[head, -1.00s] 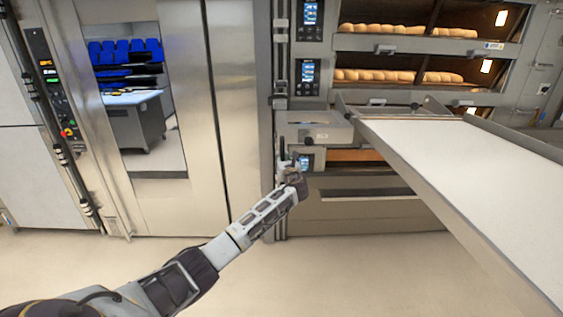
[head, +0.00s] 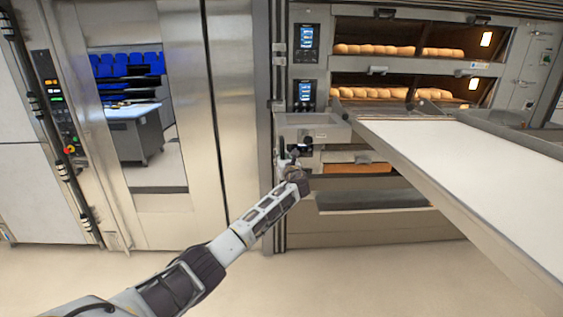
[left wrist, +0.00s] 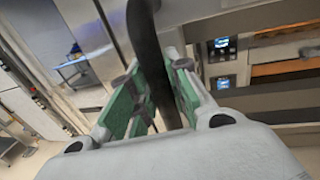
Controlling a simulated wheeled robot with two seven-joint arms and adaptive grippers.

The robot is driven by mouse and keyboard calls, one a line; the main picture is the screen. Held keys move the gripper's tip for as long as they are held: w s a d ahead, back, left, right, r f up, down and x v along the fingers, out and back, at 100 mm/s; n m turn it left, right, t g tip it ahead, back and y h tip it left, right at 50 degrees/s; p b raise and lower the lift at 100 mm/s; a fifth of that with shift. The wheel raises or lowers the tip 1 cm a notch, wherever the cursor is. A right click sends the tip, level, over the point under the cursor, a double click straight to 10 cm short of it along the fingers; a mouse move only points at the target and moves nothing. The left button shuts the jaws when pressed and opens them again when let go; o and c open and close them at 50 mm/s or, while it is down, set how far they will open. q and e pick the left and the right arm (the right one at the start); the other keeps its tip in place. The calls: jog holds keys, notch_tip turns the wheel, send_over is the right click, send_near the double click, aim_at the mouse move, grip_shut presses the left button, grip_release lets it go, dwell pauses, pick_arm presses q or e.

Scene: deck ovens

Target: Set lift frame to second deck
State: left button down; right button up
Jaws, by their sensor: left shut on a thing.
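The lift frame is a long loader with a white belt (head: 470,165), running from the oven front toward the lower right. A grey box-shaped end part (head: 315,130) sits at its left. My left gripper (head: 292,165) is just below that box. In the left wrist view its green-padded fingers (left wrist: 150,100) are shut on a dark curved handle (left wrist: 147,45). The deck oven (head: 420,65) shows two lit decks of loaves (head: 390,93). The loader's far end stands below the lower of these. My right gripper is not in view.
Control panels (head: 306,92) line the oven's left side. A tall steel cabinet with a glass door (head: 235,100) stands at the left. A lower deck opening (head: 355,169) is partly hidden behind the loader. The floor (head: 360,280) in front is clear.

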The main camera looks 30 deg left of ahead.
pick_arm(q)
jog(key=shift+f, duration=0.2)
jog(key=shift+f, duration=0.15)
jog(key=c, duration=1.3)
grip_release()
jog(key=shift+d, duration=0.1)
jog(key=shift+s, duration=0.1)
jog(key=shift+v, duration=5.85)
